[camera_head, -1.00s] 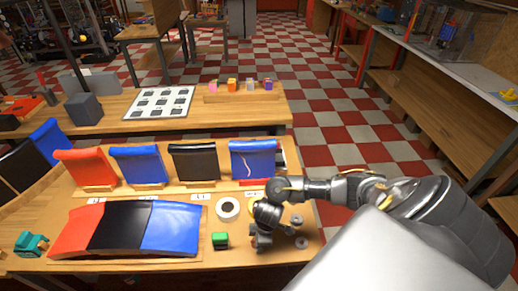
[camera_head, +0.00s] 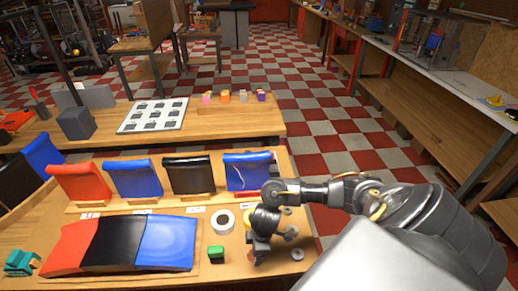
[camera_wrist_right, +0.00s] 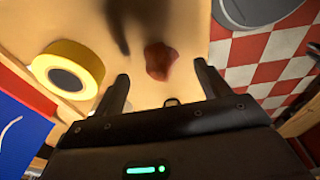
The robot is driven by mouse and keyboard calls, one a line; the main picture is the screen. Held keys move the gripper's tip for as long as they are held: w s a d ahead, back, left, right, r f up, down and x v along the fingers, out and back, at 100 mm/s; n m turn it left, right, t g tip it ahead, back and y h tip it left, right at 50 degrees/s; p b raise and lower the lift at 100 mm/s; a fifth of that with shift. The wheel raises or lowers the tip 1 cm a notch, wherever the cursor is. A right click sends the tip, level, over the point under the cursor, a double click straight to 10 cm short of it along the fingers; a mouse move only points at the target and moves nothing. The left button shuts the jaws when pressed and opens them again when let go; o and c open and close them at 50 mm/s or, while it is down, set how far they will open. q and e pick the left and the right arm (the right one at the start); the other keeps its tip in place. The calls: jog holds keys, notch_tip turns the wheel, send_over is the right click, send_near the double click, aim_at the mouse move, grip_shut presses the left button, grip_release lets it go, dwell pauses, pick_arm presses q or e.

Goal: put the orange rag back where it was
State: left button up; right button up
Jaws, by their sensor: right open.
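My right gripper (camera_head: 260,256) is low over the right end of the front bench (camera_head: 225,269), beside a green block (camera_head: 216,255). In the right wrist view its two fingers (camera_wrist_right: 163,88) are spread apart with nothing held between them. A small crumpled reddish-brown patch (camera_wrist_right: 161,61) lies on the wooden top just beyond the fingertips; it looks like cloth, but I cannot tell for sure that it is the orange rag. I cannot make it out in the head view, where my gripper and forearm cover that area. My left gripper is out of view.
A white-faced tape roll (camera_head: 222,221) lies left of my gripper; a yellow roll (camera_wrist_right: 68,70) shows in the wrist view. Red, black and blue panels (camera_head: 120,243) lie at the front left. Upright panels (camera_head: 186,174) line the back. Checkered floor is right of the bench.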

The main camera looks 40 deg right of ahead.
notch_tip(320, 180, up, 8)
jog(key=s+p, duration=0.1)
jog(key=p, duration=0.1)
jog(key=shift+d+r, duration=0.2)
jog(key=shift+d, duration=0.2)
